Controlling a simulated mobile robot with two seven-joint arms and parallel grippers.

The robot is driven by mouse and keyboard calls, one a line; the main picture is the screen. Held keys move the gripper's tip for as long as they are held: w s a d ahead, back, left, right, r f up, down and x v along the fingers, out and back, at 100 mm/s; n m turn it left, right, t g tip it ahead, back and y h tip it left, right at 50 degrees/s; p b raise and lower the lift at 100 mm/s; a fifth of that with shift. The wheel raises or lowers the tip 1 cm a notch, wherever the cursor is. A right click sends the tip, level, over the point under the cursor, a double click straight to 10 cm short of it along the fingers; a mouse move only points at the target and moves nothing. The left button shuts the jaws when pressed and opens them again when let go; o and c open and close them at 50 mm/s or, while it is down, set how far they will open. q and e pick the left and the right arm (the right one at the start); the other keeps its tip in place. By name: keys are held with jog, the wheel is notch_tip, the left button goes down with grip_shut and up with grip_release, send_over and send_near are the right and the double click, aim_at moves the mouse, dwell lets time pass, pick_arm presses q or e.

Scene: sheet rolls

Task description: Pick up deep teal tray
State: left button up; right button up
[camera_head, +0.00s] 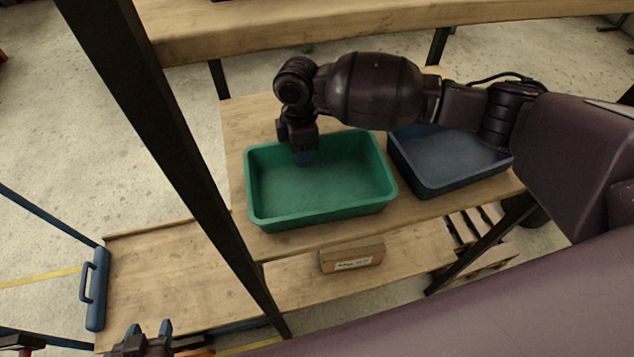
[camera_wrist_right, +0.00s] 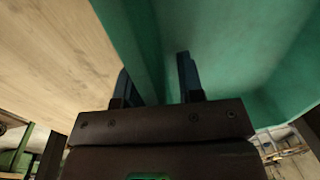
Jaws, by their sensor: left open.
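The deep teal tray (camera_head: 320,218) sits on the wooden table, empty apart from a fingertip of mine inside its back left part. My right gripper (camera_head: 304,156) points down at the tray's far wall. In the right wrist view, the fingers of my right gripper (camera_wrist_right: 156,82) stand apart, one on each side of the teal tray's wall (camera_wrist_right: 142,45), with a gap visible beside it. My left gripper (camera_head: 150,330) is open and empty at the bottom left of the head view, far from the tray.
A dark blue tray (camera_head: 450,185) stands to the right of the teal tray, partly behind my right arm. A small labelled box (camera_head: 352,258) lies on a lower wooden surface in front. A dark post (camera_head: 185,150) stands left of the table. A wooden shelf (camera_head: 380,22) runs along the back.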

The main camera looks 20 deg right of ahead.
jog(key=shift+r, duration=0.1)
grip_shut()
